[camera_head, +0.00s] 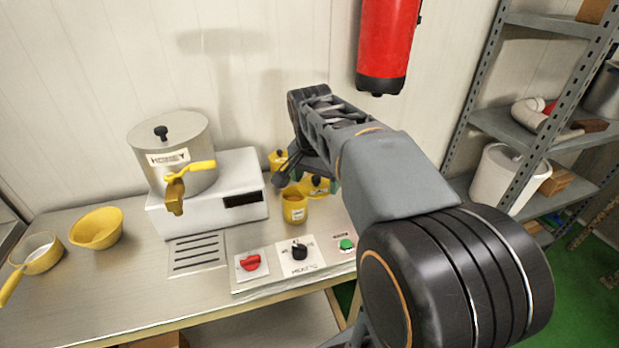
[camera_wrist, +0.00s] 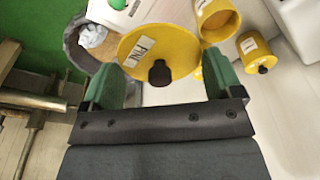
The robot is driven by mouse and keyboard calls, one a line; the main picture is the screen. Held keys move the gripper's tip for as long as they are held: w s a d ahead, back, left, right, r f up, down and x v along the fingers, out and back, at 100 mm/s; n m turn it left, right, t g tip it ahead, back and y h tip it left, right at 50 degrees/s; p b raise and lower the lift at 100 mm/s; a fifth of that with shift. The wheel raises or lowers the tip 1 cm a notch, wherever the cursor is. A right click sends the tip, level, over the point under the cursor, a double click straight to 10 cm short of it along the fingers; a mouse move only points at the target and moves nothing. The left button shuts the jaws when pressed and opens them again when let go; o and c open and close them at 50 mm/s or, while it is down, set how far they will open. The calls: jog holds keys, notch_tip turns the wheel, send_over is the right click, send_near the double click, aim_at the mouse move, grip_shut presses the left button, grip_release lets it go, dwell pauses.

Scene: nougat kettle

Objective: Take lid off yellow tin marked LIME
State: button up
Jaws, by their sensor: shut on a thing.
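In the wrist view my gripper (camera_wrist: 160,65) has its two green fingers on either side of a round yellow lid (camera_wrist: 175,48) with a black knob. The white label on it seems to read "PIN"; I cannot read LIME. The gripper is shut on this lid, which also shows in the head view (camera_head: 318,190). I cannot tell whether it is raised off a tin. A yellow tin (camera_head: 294,208) stands open in front, brownish inside; it also shows in the wrist view (camera_wrist: 215,20). Another yellow tin (camera_wrist: 250,44) with a black knob stands behind (camera_head: 278,158).
A steel kettle (camera_head: 183,135) marked HONEY stands on a white unit (camera_head: 235,180) to the left. A control panel (camera_head: 275,264) lies in front. A red cylinder (camera_head: 386,45) hangs above; shelves (camera_head: 500,125) stand right.

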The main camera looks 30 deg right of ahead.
aim_at(319, 179)
jog(key=shift+s+r+p, duration=0.3)
jog(key=shift+s+r, duration=0.15)
jog(key=shift+r, duration=0.1)
jog(key=shift+r+p, duration=0.95)
jog(key=shift+r, duration=0.2)
